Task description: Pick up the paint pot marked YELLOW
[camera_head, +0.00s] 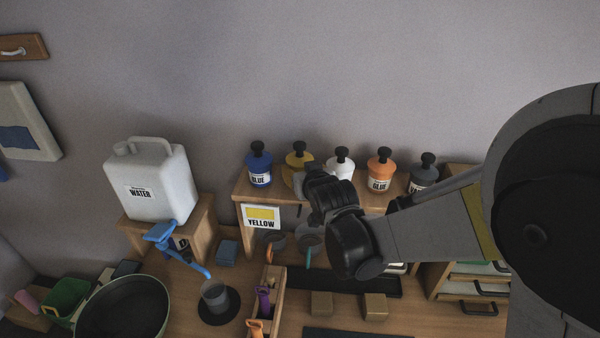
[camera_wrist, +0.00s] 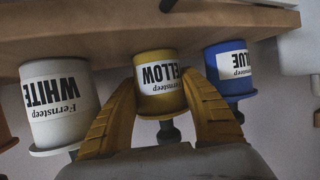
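The paint pot marked YELLOW (camera_wrist: 157,98) stands on the wooden shelf between the WHITE and BLUE pots; the wrist view shows it upside down. In the head view its black-knobbed yellow top (camera_head: 299,152) shows, with its lower part hidden behind my gripper (camera_head: 298,178). In the wrist view my gripper's yellow fingers (camera_wrist: 158,92) lie on either side of the yellow pot, their tips at its edges.
The blue pot (camera_head: 258,166) and white pot (camera_head: 340,163) stand close on either side. An orange pot (camera_head: 381,171) and a grey pot (camera_head: 423,173) stand farther right. A YELLOW sign (camera_head: 261,217) hangs at the shelf front. A water container (camera_head: 160,185) stands left.

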